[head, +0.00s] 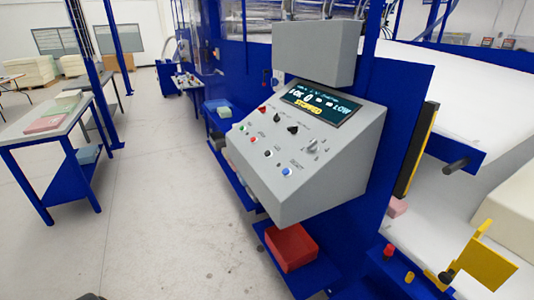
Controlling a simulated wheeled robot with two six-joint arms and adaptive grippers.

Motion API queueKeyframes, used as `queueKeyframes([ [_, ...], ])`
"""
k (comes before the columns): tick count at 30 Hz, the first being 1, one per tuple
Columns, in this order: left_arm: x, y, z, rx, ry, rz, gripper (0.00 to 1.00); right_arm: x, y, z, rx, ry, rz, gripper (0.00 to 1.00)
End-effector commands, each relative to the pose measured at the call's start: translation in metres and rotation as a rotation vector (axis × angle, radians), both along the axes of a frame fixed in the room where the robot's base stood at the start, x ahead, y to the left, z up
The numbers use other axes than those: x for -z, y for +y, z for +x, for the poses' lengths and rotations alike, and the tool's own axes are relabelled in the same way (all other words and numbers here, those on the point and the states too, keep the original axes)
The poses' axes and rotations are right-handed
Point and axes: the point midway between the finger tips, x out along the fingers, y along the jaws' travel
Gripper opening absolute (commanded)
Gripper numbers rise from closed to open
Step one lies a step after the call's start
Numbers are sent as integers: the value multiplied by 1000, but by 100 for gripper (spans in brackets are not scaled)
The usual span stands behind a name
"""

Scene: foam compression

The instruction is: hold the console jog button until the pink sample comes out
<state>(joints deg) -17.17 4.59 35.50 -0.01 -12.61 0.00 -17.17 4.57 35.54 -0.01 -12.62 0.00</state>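The grey console (320,190) stands in the middle, its sloped panel facing left. Its display (320,103) shows yellow text that looks like "STOPPED". The panel carries several small buttons and knobs, among them a green button (242,127), a red one (254,134) and a blue one (287,171). The labels are too small to tell which is the jog button. A small pink block (397,207) shows right of the console, low by the blue machine frame; part of it may be hidden. Neither gripper is in view, and nothing touches the panel.
A red bin (290,246) sits on a blue shelf below the console. A yellow bracket (478,262) and a red button (389,250) are at lower right. A blue-framed table (62,140) with pink and green sheets stands left. The floor (160,210) between is clear.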

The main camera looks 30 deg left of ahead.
Motion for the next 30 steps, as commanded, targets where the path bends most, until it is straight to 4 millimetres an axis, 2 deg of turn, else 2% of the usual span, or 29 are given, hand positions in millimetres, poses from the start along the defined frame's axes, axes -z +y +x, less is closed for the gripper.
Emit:
queueKeyframes([
  [1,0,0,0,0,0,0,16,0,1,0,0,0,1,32],
  [5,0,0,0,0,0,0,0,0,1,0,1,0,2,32],
  [30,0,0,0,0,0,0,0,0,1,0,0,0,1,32],
])
